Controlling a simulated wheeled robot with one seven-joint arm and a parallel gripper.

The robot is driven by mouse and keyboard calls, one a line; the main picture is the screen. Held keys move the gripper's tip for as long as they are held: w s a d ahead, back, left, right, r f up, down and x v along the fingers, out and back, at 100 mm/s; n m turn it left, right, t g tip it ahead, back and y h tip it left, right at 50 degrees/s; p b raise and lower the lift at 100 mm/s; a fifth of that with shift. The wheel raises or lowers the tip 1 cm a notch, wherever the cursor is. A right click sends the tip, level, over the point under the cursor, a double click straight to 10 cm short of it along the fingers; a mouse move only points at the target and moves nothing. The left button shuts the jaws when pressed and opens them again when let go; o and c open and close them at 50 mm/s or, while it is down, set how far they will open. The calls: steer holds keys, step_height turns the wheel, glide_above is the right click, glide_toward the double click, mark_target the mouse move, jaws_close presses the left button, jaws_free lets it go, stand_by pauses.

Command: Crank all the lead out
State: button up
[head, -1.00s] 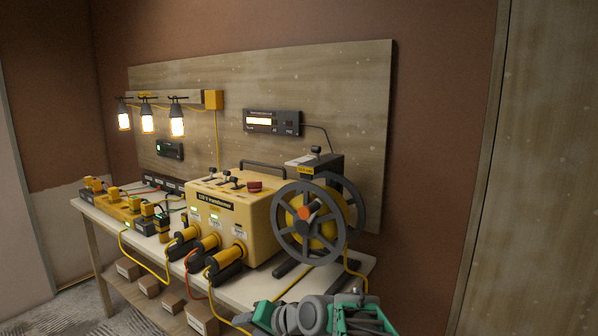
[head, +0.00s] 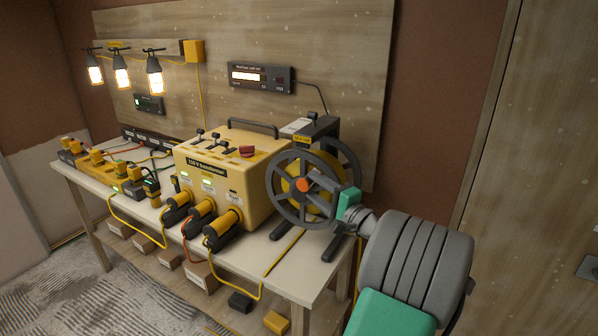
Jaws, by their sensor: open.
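The cable reel (head: 287,217) stands at the right end of the bench, with dark spoked flanges and yellow lead (head: 326,165) wound on its drum. It has an orange hub (head: 303,185), and a grey crank arm (head: 325,182) reaches right from the hub toward my gripper. My gripper (head: 346,203), with green parts, is open at the reel's right side, close to the crank end. It hides that end, so I cannot tell whether they touch. A yellow lead also runs across the bench top (head: 287,251) in front of the reel.
A yellow transformer (head: 245,180) with several plugged connectors stands left of the reel. Power strips (head: 95,165) lie further left. Three lit lamps (head: 122,77) and a display box (head: 262,78) are on the wooden board behind. Boxes sit below the bench (head: 322,275).

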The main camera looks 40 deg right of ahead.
steer(key=w+d+p, duration=0.1)
steer(key=w, duration=0.5)
steer(key=shift+w+d+r+p, duration=0.15)
steer(key=shift+w+r+p, duration=0.2)
steer(key=shift+c, duration=0.4)
jaws_close()
stand_by(0.5)
